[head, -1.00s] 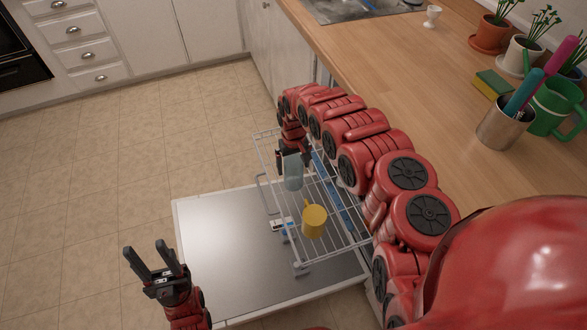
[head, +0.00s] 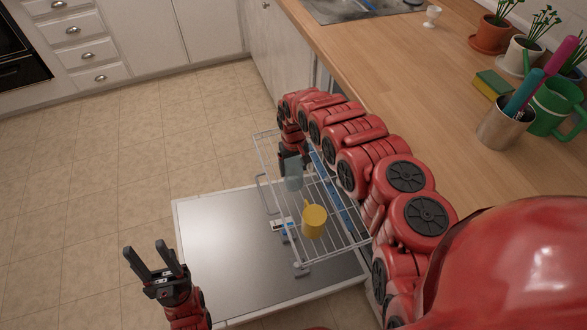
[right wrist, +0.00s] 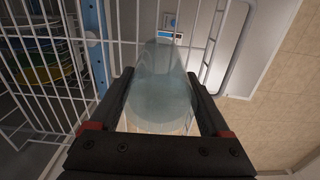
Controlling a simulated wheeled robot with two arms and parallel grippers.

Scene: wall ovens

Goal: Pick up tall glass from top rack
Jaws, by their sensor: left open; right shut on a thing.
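The tall glass (head: 294,178) is pale and see-through, at the far part of the wire top rack (head: 333,215). My right gripper (head: 290,158) is shut on the glass near its upper end. In the right wrist view the glass (right wrist: 158,92) fills the space between the two black fingers. Whether the glass touches the rack is hard to tell. My left gripper (head: 158,262) is open and empty at the lower left, beside the lowered door.
A yellow mug (head: 314,222) sits on the rack near the glass. The lowered dishwasher door (head: 215,250) lies below. The wooden counter (head: 420,110) runs along the right. Plates (right wrist: 40,58) show behind wires at left in the wrist view. The floor at left is clear.

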